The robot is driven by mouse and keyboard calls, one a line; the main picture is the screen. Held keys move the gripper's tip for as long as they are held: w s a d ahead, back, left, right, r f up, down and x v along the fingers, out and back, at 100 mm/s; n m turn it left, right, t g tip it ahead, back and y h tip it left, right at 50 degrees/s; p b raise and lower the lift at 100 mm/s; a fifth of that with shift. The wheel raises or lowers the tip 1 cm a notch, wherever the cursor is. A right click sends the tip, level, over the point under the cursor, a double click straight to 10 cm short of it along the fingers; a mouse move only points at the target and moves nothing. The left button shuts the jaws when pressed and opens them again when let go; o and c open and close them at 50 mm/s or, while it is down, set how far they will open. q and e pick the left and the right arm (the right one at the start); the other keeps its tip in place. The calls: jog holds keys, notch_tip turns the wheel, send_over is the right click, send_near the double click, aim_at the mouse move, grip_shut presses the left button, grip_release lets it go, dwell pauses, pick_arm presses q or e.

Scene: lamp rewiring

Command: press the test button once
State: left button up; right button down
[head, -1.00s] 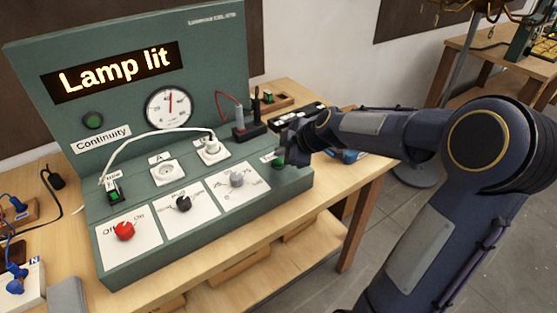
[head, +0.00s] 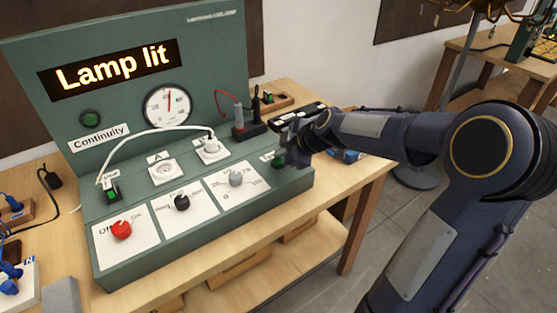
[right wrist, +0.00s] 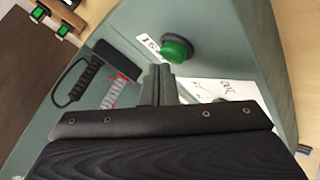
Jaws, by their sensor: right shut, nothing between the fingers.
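The green test button (right wrist: 176,50) is a round dome on the panel's sloped front, beside a white label, in the right wrist view. In the head view the button (head: 278,161) is at the right end of the panel, partly hidden by my right gripper. My right gripper (right wrist: 158,72) is shut and empty, its fingertips just short of the button in the picture. I see no contact. In the head view the gripper (head: 288,148) is at the panel's right end. The display (head: 112,68) reads "Lamp lit". My left gripper is out of view.
The green test panel (head: 215,65) carries a dial gauge (head: 167,105), a red knob (head: 121,230), a black knob (head: 182,202) and a grey knob (head: 236,179). A white cable (head: 150,133) loops across to a plugged socket. Probes (head: 240,118) stand in a black holder behind the button.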

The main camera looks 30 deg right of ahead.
aim_at(282, 161)
jog(key=shift+f+b, duration=0.4)
jog(key=shift+b, duration=0.3)
dwell(0.6)
jog(key=shift+r, duration=0.15)
jog(key=shift+r+p, duration=0.3)
jog(key=shift+r, duration=0.4)
jog(key=shift+r+p, duration=1.4)
jog(key=shift+r, duration=1.15)
jog(key=shift+f, duration=0.1)
jog(key=s+a+f+m+g, duration=0.1)
jog(key=s+a+m, duration=0.3)
jog(key=s, duration=0.5)
jog(key=s+a+f+m+g, duration=0.1)
jog(key=s+a+m, duration=0.3)
jog(key=s, duration=0.5)
jog(key=s+a+f+m+g+y, duration=0.1)
jog(key=s+a+m, duration=0.3)
jog(key=s, duration=0.6)
jog(key=shift+f+m, duration=0.85)
jog(key=shift+m, duration=0.05)
